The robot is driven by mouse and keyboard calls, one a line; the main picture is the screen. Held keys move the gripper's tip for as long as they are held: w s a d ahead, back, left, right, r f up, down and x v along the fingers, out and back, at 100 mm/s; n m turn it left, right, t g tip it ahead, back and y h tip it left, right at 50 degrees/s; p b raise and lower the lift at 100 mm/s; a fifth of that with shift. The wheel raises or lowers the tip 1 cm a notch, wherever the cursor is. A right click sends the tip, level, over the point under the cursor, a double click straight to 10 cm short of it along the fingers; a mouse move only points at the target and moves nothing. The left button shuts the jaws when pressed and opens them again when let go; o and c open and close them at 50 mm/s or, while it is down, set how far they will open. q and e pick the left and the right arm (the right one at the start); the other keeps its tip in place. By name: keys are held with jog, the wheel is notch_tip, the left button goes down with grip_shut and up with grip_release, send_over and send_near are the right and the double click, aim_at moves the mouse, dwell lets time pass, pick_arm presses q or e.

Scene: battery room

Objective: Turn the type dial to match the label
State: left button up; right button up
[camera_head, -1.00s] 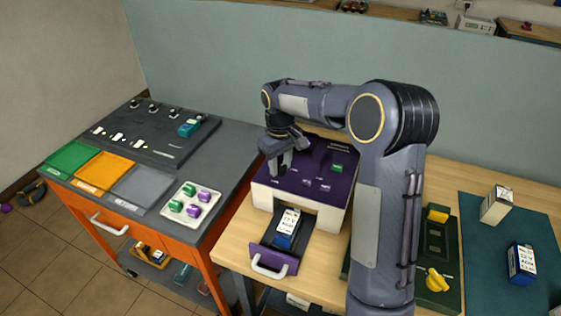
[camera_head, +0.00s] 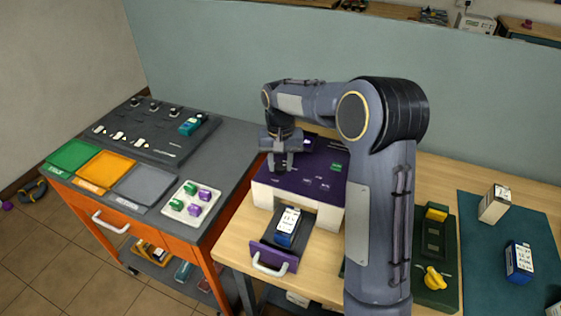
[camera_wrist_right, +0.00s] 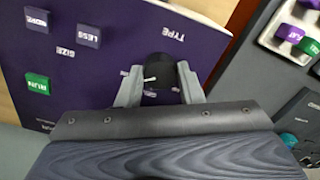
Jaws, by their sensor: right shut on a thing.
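The purple-topped machine (camera_head: 310,183) stands on the wooden bench, with its drawer (camera_head: 271,257) pulled out at the front. A blue battery with a white label (camera_head: 288,226) lies in the drawer. My right gripper (camera_head: 279,170) is over the left part of the purple panel. In the right wrist view its fingers (camera_wrist_right: 160,88) are shut on the black type dial (camera_wrist_right: 159,70), beside the word TYPE. A short white pointer mark shows on the dial. The LESS button (camera_wrist_right: 88,36), MORE button (camera_wrist_right: 36,18) and green RUN button (camera_wrist_right: 38,86) show there too. My left gripper is not in view.
A grey cart on the left holds green, orange and grey trays (camera_head: 103,169) and a white plate (camera_head: 209,189) of green and purple pieces. A dark green fixture (camera_head: 441,294) and a teal mat (camera_head: 478,217) with boxed batteries lie to the right.

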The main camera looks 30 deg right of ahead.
aim_at(280, 165)
dwell(0.4)
jog(key=o, duration=1)
jog(key=shift+c, duration=0.2)
jog(key=shift+r, duration=0.1)
notch_tip(280, 165, up, 7)
jog(key=shift+w+f, duration=0.1)
jog(key=shift+r, duration=0.45)
